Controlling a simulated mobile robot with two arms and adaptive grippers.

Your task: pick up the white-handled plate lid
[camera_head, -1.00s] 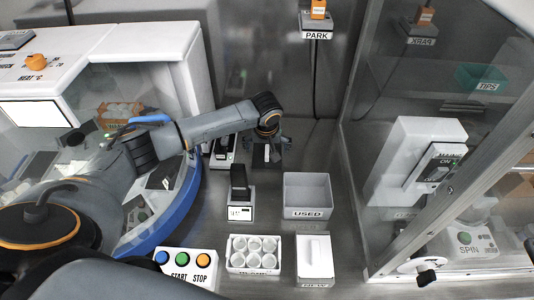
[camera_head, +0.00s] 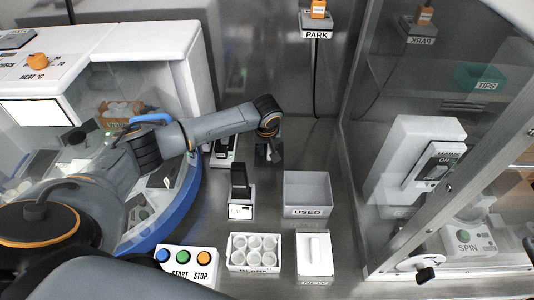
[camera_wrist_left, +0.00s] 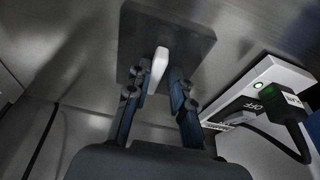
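The plate lid is a dark square plate (camera_wrist_left: 197,42) with a small white handle (camera_wrist_left: 161,61), seen in the left wrist view. In the head view it lies on the steel floor under my left gripper, mostly hidden. My left gripper (camera_wrist_left: 160,80) points at the lid, its two dark fingers apart with the white handle between their tips. A gap shows beside the handle, so the fingers do not look closed on it. In the head view the left gripper (camera_head: 268,150) hangs downward at the back. My right gripper is not in view.
A white switch unit (camera_wrist_left: 268,88) with a black cable stands right of the gripper in the wrist view. A USED bin (camera_head: 307,211), a small device with a black block (camera_head: 240,206), a cup rack (camera_head: 254,266) and a white box (camera_head: 315,262) stand nearer. A glass enclosure bounds the right.

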